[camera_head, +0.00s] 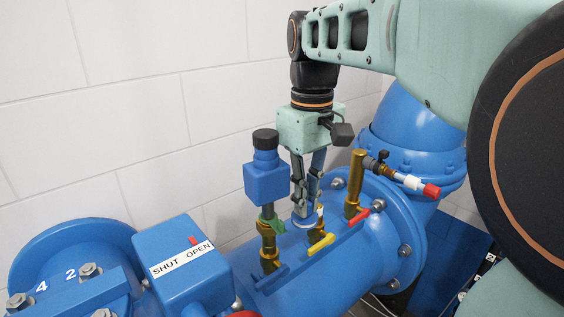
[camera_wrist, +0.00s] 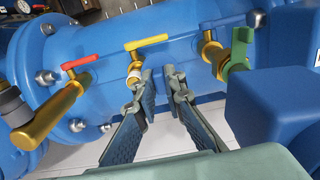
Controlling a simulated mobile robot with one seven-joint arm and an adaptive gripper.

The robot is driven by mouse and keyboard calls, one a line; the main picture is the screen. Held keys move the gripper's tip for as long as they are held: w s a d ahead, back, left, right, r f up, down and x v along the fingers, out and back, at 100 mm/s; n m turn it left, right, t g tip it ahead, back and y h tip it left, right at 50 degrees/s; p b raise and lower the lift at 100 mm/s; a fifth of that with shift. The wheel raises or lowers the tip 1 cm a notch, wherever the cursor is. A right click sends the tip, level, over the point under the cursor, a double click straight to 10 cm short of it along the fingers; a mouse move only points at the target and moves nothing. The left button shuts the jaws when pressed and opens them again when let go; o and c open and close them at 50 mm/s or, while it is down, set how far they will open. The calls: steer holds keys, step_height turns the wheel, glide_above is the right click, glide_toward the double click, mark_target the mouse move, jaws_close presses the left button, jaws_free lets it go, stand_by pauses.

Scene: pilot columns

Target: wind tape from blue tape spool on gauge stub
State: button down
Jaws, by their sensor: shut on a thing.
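My gripper (camera_head: 306,210) hangs fingers-down over the blue pipe, beside the gauge stub. It is shut on the blue tape spool (camera_head: 303,222), which shows as a small blue rounded piece at the fingertips and is hard to tell from the pipe. In the wrist view my gripper (camera_wrist: 161,72) has its fingertips just right of the gauge stub (camera_wrist: 134,74), a short brass fitting with a white band below the yellow lever. The fingers hide most of the spool. I cannot tell whether the spool touches the stub or whether the white band is tape.
A brass valve with a blue box (camera_head: 266,182) stands left of my gripper, close to it. A brass post (camera_head: 355,185) with a red-tipped side fitting stands to the right. Yellow (camera_head: 320,243) and red (camera_head: 357,219) levers stick out nearby. A white block wall is behind.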

steer(key=shift+w+a, duration=0.1)
steer(key=shift+a, duration=0.05)
steer(key=shift+w+a+p, duration=0.2)
steer(key=shift+w+p, duration=0.15)
steer(key=shift+w, duration=0.15)
steer(key=shift+w+a+p, duration=0.15)
steer(key=shift+w+p, duration=0.15)
steer(key=shift+w, duration=0.15)
steer(key=shift+w, duration=0.1)
steer(key=shift+w+d+p, duration=0.15)
steer(key=shift+w+p, duration=0.45)
steer(key=shift+w, duration=0.25)
steer(key=shift+w+d, duration=0.1)
